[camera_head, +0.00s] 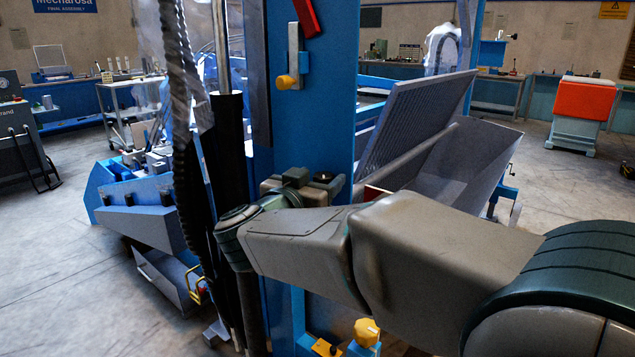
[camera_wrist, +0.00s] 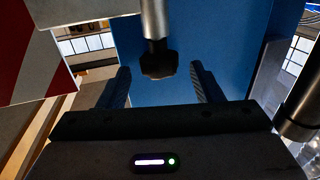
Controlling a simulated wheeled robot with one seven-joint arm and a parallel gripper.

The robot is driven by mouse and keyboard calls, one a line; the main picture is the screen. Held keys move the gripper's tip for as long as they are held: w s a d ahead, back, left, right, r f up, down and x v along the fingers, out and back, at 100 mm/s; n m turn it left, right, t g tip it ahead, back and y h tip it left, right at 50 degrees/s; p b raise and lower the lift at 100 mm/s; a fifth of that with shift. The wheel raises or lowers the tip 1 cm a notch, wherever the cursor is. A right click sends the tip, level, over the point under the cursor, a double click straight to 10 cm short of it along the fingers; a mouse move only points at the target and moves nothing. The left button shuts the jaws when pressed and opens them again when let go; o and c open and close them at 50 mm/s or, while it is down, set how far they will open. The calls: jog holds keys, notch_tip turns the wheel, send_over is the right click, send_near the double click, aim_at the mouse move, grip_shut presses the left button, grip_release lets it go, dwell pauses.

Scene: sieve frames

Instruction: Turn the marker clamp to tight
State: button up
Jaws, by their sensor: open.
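In the wrist view a dark knob (camera_wrist: 158,64) sits on the end of a silver shaft (camera_wrist: 155,20) that comes down from the top; I take it to be the marker clamp's handle. My gripper (camera_wrist: 160,67) is open, with one finger to the left of the knob and one to the right. There are gaps on both sides, and I cannot tell how deep the knob sits between the fingers. In the head view my arm reaches left to the blue post, and I cannot make out the clamp clearly there.
A red-and-white striped board (camera_wrist: 30,50) is close at the upper left of the wrist view. A blue post (camera_head: 310,120) stands in front, with a yellow knob (camera_head: 285,82) on its bracket. A grey ribbed hopper (camera_head: 415,115) lies behind my arm. Open floor shows at the left.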

jog(key=c, duration=1)
jog(key=shift+h+p, duration=0.3)
jog(key=h+p, duration=0.1)
jog(key=m+g+p, duration=0.1)
jog(key=m+g+h+p, duration=0.1)
jog(key=p, duration=0.1)
jog(key=shift+w+a+r+h, duration=0.2)
jog(key=shift+a+r+h, duration=0.1)
jog(key=shift+a, duration=0.05)
jog(key=m+g+h+p, duration=0.2)
jog(key=p, duration=0.1)
jog(key=m+g+h+p, duration=0.2)
jog(key=shift+w+a, duration=0.25)
jog(key=shift+w, duration=0.05)
jog(key=m+g+h+p, duration=0.1)
jog(key=m+g+p, duration=0.1)
jog(key=g+p, duration=0.1)
jog(key=m+g+h+p, duration=0.1)
jog(key=m+g+p, duration=0.1)
jog(key=g+p, duration=0.1)
jog(key=w+m+g+h+p, duration=0.1)
jog(key=m+g+p, duration=0.1)
jog(key=p, duration=0.2)
jog(key=shift+a+f+g, duration=0.2)
jog(key=shift+g, duration=0.2)
jog(key=shift+w+f+g+p, duration=0.1)
jog(key=shift+f+g+p, duration=0.05)
jog(key=shift+g+p, duration=0.2)
